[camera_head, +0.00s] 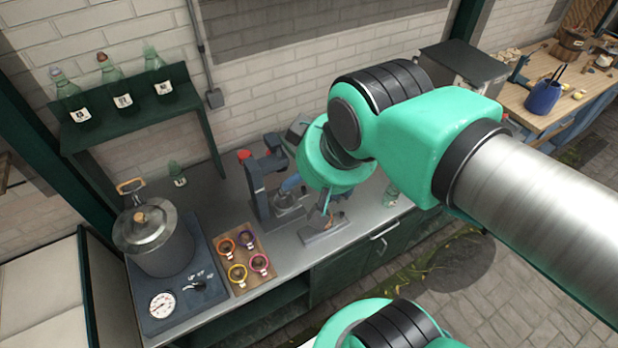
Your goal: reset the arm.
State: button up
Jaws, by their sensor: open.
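My arm reaches in from the right and bends down over the metal bench (235,195). My gripper (325,208) is small and mostly hidden below the green wrist joint. It points down above a small grey metal plate or stand (325,230) near the bench's front edge. It is open, and I see nothing held in it. I cannot tell how far it is above the plate.
Left of my gripper stands a dark grey press-like device (259,190) with a red knob. Further left are a wooden board (236,283) with several coloured rings and a lidded metal pot (160,245). Glass bottles stand on a green shelf (133,123). A wooden table (555,120) is far right.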

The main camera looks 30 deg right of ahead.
notch_tip(320, 180, down, 15)
jog(key=b, duration=1.5)
jog(key=shift+f, duration=0.2)
dwell(0.4)
